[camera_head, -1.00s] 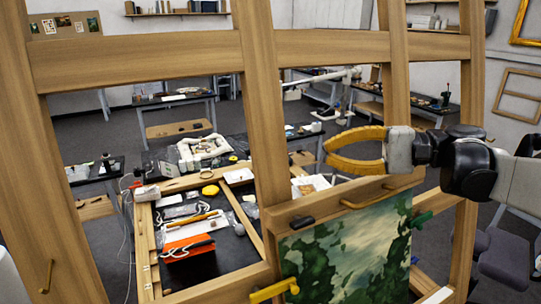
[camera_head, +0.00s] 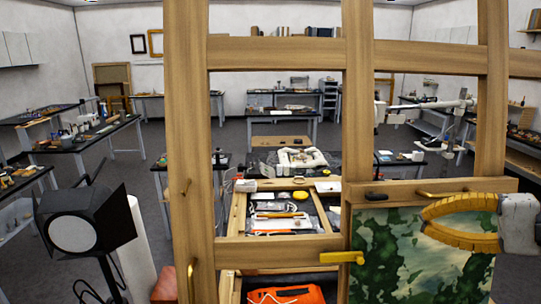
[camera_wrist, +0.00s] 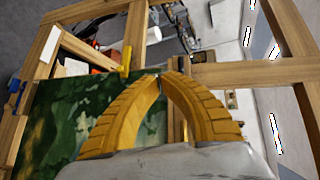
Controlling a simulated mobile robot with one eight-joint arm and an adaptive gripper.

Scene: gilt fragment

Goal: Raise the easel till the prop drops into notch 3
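A tall wooden easel (camera_head: 188,150) fills the near view, with uprights and crossbars. A green landscape painting (camera_head: 390,272) stands against its lower right part, under a wooden bar (camera_head: 400,188). The bar carries a brass handle (camera_head: 443,194) and a small black piece (camera_head: 376,197). A yellow clamp (camera_head: 342,257) sits at the painting's left edge. My gripper (camera_head: 424,220) has curved yellow fingers, overlapping the painting's upper right in the head view. In the wrist view its tips (camera_wrist: 163,78) come together at the painting's edge, with nothing seen held. I cannot make out the prop or notch 3.
Another brass handle (camera_head: 191,280) is on the left upright. Behind the easel, a wooden frame (camera_head: 237,215) lies on a table with several tools. A black studio lamp (camera_head: 85,222) stands at the left. Workbenches line the room, with open grey floor between.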

